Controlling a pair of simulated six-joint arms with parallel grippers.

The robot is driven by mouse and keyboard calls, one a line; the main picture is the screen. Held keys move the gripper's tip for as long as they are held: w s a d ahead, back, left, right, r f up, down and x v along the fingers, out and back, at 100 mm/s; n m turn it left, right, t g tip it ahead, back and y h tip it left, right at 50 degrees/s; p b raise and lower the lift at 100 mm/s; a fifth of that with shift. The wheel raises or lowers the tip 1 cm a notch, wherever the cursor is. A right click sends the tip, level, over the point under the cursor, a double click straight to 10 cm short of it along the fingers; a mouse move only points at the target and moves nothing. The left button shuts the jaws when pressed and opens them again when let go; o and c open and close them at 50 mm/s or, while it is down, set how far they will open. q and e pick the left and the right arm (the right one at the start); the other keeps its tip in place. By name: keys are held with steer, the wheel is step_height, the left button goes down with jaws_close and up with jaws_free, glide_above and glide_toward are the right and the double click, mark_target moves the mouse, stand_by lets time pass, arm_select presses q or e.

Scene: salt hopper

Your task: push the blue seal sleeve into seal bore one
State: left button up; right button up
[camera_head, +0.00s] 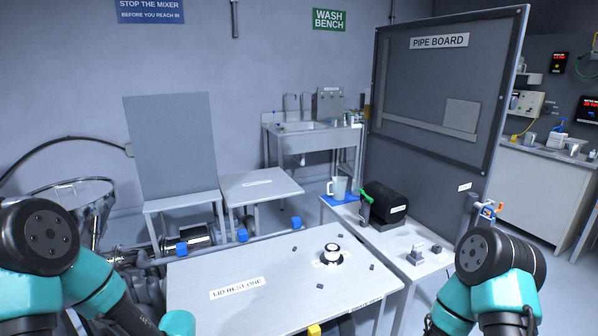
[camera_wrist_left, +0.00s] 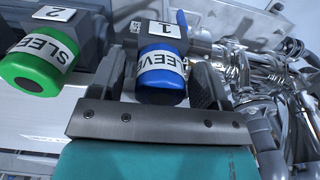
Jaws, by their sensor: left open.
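The blue seal sleeve (camera_wrist_left: 162,75), with a white band reading SLEEVE, shows in the left wrist view below a blue-edged tag marked 1 (camera_wrist_left: 160,29). My left gripper (camera_wrist_left: 160,80) is open, with one dark finger on each side of the blue sleeve; I cannot tell whether either finger touches it. A green sleeve (camera_wrist_left: 37,63) with a tag marked 2 sits to the left, outside the fingers. The bore behind the blue sleeve is not clearly visible. In the head view only upper parts of my arms show, and both grippers are out of frame.
Metal pipes and fittings (camera_wrist_left: 262,62) crowd the right of the wrist view. In the head view, the lid rest one table (camera_head: 225,268) holds a white and black round part (camera_head: 331,255) and several small dark pieces. A black cylinder (camera_head: 387,203) lies on the bench to its right.

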arm_select(q)
steer(key=shift+c, duration=0.2)
steer(key=c, duration=1.2)
steer(key=shift+o, duration=0.2)
steer(key=shift+r, duration=0.1)
steer(key=shift+r, duration=0.1)
steer(key=shift+r, duration=2.8)
